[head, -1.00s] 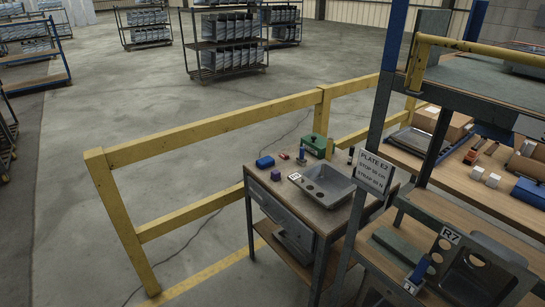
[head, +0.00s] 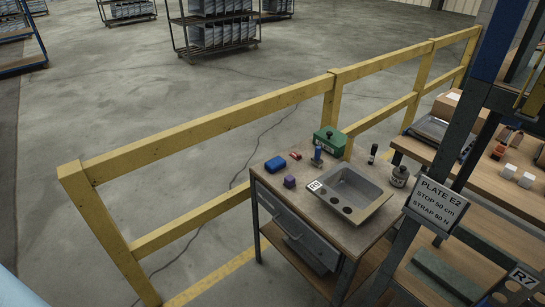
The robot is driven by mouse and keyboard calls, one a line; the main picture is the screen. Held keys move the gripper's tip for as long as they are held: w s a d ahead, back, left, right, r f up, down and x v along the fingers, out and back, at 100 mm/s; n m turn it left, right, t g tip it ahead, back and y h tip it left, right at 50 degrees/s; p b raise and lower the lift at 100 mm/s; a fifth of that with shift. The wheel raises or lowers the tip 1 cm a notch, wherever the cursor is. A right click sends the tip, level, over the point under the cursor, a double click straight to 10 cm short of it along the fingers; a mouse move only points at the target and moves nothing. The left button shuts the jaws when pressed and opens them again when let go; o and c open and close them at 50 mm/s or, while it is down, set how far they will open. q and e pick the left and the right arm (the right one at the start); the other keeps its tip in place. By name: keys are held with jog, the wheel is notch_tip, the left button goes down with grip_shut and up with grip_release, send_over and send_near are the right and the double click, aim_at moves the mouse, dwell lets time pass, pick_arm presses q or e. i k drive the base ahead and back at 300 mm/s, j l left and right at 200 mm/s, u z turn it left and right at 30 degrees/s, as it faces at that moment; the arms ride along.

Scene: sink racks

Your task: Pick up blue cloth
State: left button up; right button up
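A small blue item (head: 275,164), which looks like the blue cloth folded or bunched up, lies on the small workbench (head: 268,190) near its far left edge. It is too small to make out its weave. A purple block (head: 289,182) lies just in front of it, and a small red item (head: 295,155) lies to its right. Neither of my grippers is in view.
A grey sink tray (head: 372,181) marked R9, a green box (head: 329,140) and a dark jar (head: 399,176) share the workbench. A yellow railing (head: 210,125) runs behind it. A dark rack post with the Plate E2 sign (head: 440,205) stands at right.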

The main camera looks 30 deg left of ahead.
aim_at(276, 164)
jog(key=i+j, duration=0.15)
jog(key=j, duration=0.2)
jog(key=i+j, duration=0.2)
jog(key=j, duration=0.15)
jog(key=i+j, duration=0.15)
jog(key=j, duration=0.2)
jog(key=i+j, duration=0.7)
jog(key=i, duration=0.15)
